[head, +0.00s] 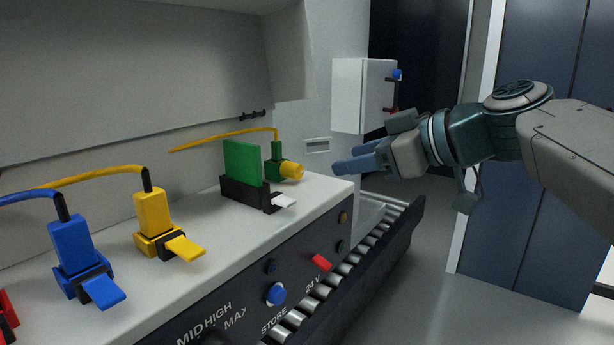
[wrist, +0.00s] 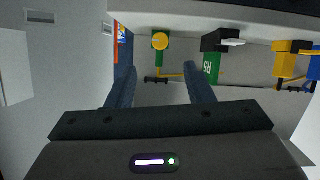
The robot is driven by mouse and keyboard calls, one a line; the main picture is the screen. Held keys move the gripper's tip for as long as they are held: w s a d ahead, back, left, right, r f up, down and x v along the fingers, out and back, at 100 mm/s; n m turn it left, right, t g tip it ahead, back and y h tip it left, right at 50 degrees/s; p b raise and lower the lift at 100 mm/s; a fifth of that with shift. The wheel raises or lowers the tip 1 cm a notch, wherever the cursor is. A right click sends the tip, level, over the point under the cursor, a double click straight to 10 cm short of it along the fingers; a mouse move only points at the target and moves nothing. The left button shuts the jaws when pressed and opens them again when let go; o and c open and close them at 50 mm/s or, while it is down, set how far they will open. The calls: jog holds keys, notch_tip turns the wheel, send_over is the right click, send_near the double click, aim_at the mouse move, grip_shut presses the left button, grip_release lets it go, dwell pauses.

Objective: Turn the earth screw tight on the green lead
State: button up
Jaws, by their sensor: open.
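The earth screw is a yellow knob (head: 292,171) on the front of a small green clamp (head: 275,165) at the far end of the white bench top. The green clamp carries a yellow lead (head: 225,136) that runs back left. My gripper (head: 352,160) is open and empty, to the right of the knob and apart from it, with its fingers pointing left towards it. In the wrist view the yellow knob (wrist: 160,41) shows face-on, beyond and between my two fingertips (wrist: 159,70). The knob's grip on the lead cannot be made out.
A green card (head: 242,161) stands in a black holder with a white lever (head: 284,201) just left of the knob. Yellow (head: 155,220) and blue (head: 78,250) plugs stand nearer. A white box (head: 361,95) hangs behind my gripper. A roller track (head: 375,235) runs below the bench front.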

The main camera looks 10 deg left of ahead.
aim_at(300, 171)
jog(key=b+x, duration=0.1)
jog(key=x, duration=1)
